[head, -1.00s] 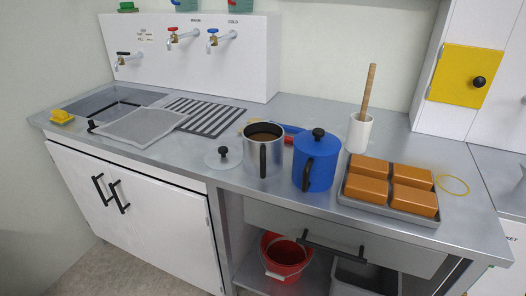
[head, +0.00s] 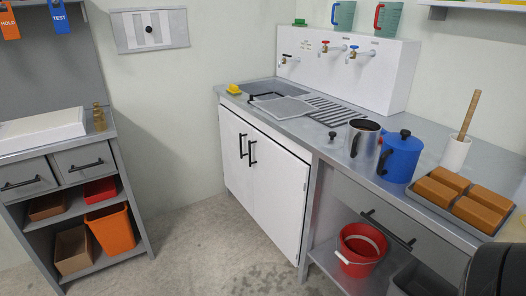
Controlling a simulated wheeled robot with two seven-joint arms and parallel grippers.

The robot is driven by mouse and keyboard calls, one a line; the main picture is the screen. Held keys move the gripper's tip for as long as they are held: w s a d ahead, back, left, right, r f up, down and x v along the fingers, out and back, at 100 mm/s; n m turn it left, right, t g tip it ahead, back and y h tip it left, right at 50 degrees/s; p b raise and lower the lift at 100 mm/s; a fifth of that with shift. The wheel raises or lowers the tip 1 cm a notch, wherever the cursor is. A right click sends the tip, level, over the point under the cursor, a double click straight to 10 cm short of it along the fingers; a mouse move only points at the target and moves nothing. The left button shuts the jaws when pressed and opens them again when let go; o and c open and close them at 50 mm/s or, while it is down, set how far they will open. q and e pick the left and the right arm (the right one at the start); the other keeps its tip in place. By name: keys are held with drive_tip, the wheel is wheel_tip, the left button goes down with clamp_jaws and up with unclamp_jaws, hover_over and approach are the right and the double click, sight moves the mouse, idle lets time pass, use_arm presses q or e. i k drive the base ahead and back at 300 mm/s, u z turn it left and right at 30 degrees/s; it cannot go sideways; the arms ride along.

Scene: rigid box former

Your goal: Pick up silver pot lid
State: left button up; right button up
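The silver pot lid (head: 327,144) lies flat on the steel counter, its black knob up. It is small in the head view and blends with the grey counter. The open silver pot (head: 361,138), with a black handle and brown contents, stands just right of it. A blue lidded pot (head: 399,158) stands to the right of the silver pot. Neither gripper shows. A dark rounded part at the bottom right corner looks like part of my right arm.
The counter (head: 295,126) also holds a drying rack, a sink, a yellow sponge (head: 234,89), a tray of brown blocks (head: 428,205) and a white holder (head: 455,153). A red bucket (head: 362,248) sits below. A grey shelf unit stands left; the floor (head: 205,245) between is clear.

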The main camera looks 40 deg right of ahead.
sight(331, 140)
drive_tip(key=u, duration=0.45)
drive_tip(key=i, duration=0.65)
drive_tip(key=z, duration=1.15)
drive_tip(key=i, duration=1.55)
drive_tip(key=z, duration=1.5)
